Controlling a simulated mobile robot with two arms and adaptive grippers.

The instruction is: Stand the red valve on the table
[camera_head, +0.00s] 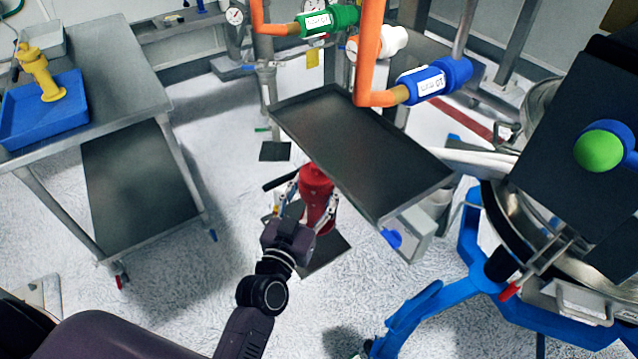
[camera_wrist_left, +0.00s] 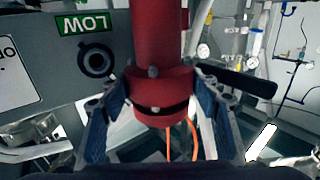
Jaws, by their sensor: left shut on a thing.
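The red valve (camera_head: 317,187) is held in the air by my left gripper (camera_head: 308,204), near the front left edge of the dark metal tray table in the middle. My left gripper's fingers are shut around the valve's body. In the left wrist view the red valve (camera_wrist_left: 160,50) fills the middle, between the two blue-padded fingers, with a black lever handle sticking out to the right. The steel table (camera_head: 125,85) stands at the left. My right gripper is not in view.
A blue tray (camera_head: 72,128) with a yellow valve (camera_head: 40,72) sits on the steel table. The dark tray table (camera_head: 350,150) stands in the middle, below orange pipes with green and blue fittings. A blue-framed machine (camera_head: 470,255) stands at the right. Open floor lies between the two tables.

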